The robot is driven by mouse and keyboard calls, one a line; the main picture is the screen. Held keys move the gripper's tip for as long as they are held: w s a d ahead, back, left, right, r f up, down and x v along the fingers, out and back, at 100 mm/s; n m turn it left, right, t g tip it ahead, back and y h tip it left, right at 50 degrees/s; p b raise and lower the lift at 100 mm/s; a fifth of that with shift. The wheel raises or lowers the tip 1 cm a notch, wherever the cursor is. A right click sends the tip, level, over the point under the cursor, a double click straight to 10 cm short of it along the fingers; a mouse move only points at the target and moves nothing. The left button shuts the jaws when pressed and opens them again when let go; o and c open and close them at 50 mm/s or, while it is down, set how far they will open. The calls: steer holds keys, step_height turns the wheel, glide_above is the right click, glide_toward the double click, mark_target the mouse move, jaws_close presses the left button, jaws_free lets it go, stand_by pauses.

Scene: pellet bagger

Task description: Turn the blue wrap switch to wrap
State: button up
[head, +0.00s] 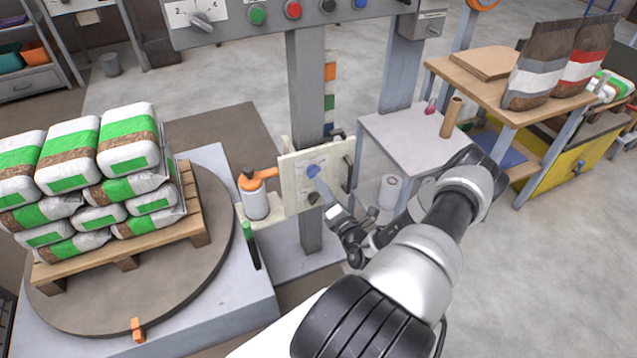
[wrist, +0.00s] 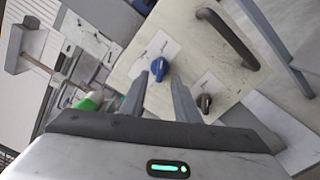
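The blue wrap switch (head: 313,171) is a small blue knob on a cream panel (head: 290,180) fixed to the grey post. In the wrist view the blue knob (wrist: 159,68) sits on a white label whose lettering is too small to read. My gripper (head: 325,188) is in front of the panel, by the knob. In the wrist view my gripper's two fingers (wrist: 157,80) are apart with nothing held between them. The knob shows just beyond the fingertips, in the gap; I cannot tell whether they touch.
A dark knob (wrist: 205,102) sits on the same panel, right of my fingers. A black handle (wrist: 230,38) stands out from the panel. An orange-topped canister (head: 255,197) is left of the panel. A turntable (head: 225,250) bears a pallet of stacked bags.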

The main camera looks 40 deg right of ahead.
mark_target(314, 172)
steer(key=shift+b+x, duration=0.3)
steer(key=shift+x, duration=1.6)
jaws_close()
steer(key=n+p, duration=0.5)
steer(key=n, duration=0.6)
steer(key=shift+n, duration=0.3)
steer(key=shift+f, duration=0.1)
